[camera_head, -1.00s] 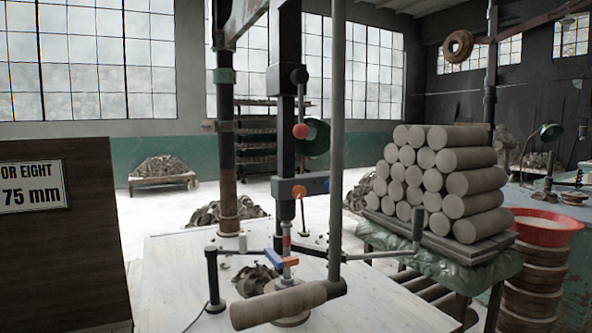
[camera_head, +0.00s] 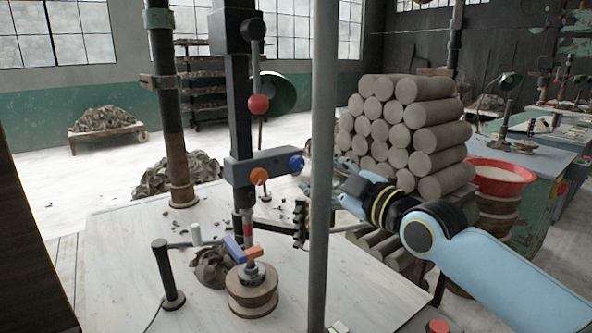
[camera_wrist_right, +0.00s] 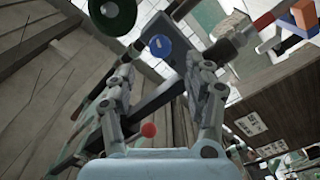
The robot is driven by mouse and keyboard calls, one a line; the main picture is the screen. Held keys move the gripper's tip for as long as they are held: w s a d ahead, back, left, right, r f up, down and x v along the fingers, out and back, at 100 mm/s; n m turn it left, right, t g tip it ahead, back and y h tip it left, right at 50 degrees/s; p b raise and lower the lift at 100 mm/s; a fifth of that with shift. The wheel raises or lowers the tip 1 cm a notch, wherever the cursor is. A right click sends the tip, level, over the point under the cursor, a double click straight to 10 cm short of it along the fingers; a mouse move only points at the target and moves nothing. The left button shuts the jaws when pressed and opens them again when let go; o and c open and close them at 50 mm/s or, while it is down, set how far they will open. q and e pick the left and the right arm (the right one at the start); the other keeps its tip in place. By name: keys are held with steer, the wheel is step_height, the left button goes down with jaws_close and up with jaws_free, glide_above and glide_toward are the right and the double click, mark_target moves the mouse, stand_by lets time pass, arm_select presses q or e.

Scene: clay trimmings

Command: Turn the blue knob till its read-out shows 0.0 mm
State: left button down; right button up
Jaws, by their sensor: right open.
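The blue knob (camera_head: 296,163) sits at the right end of a dark bracket on the black upright column. In the right wrist view it shows as a round blue face (camera_wrist_right: 160,46), ahead of and between the fingers. My right gripper (camera_wrist_right: 160,62) is open and empty, with the knob apart from both fingers. In the head view my right gripper (camera_head: 311,200) comes in from the right, partly hidden by the grey pole, just below and right of the knob. I cannot make out a read-out for the knob. My left gripper is not in view.
The vertical grey pole (camera_head: 323,120) stands in front of my right gripper. An orange knob (camera_head: 258,177) is on the same bracket, left of the blue one. A red ball lever (camera_head: 258,104) hangs above. Stacked clay cylinders (camera_head: 405,130) stand behind on the right.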

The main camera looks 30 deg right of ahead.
mark_target(300, 165)
steer(key=w, duration=0.4)
steer(key=w+a, duration=0.1)
steer(key=w, duration=0.2)
steer(key=shift+w+b, duration=0.1)
steer(key=shift+b, duration=0.2)
jaws_close()
